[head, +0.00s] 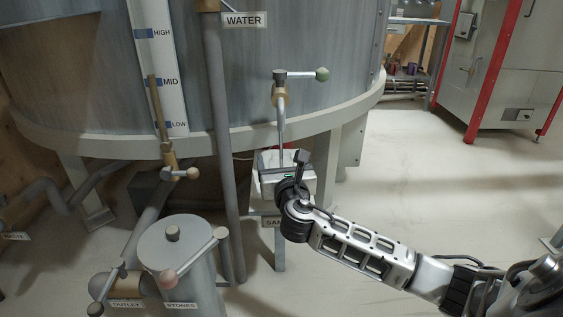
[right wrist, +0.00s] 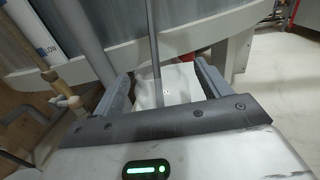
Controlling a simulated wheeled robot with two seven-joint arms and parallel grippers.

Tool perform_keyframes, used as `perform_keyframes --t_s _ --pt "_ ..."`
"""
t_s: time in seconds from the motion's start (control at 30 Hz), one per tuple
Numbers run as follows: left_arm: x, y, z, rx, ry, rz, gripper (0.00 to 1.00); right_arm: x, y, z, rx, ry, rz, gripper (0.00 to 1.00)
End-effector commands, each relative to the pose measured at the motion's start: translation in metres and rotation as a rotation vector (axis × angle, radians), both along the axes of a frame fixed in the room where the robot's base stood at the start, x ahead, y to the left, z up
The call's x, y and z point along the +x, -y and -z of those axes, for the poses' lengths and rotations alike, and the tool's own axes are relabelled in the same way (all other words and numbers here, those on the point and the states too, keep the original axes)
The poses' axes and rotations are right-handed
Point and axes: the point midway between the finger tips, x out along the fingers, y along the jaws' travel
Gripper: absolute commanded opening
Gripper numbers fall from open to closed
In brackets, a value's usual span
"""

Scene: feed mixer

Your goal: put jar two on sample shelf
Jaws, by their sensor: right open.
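My right gripper (head: 283,166) is at the pale sample stand (head: 305,184), below the tap with the green knob (head: 322,74). Its label is partly hidden by my arm and reads "SA". In the right wrist view my right gripper (right wrist: 162,82) has its two grey fingers wide apart. A pale, see-through shape (right wrist: 148,92), perhaps a jar, shows between the fingers on the white surface. The tap's thin spout pipe crosses in front of it. I cannot tell whether a finger touches it, or which jar it is. My left gripper is not in view.
The big grey tank (head: 240,80) fills the back left. The water pipe (head: 222,140) stands left of the stand. The stones canister (head: 180,250) is at front left. A back shelf (head: 418,20) holds small items.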

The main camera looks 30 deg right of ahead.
Motion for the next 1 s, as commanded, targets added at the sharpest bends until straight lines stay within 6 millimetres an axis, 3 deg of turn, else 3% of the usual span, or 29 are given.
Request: perform_keyframes --t_s 0.13,0.27,0.6,1.0 --pt "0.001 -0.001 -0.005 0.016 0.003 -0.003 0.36 -0.012 -0.006 -0.003 0.000 -0.002 -0.002 0.76" --pt "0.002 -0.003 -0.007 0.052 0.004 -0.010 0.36 -0.036 -0.016 -0.004 0.000 -0.003 -0.003 0.76" --pt "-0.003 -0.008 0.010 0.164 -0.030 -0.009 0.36 -0.096 -0.043 -0.003 0.001 -0.002 -0.002 0.76" --pt "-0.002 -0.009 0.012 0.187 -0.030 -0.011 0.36 -0.110 -0.049 -0.003 0.000 0.002 0.000 0.76"
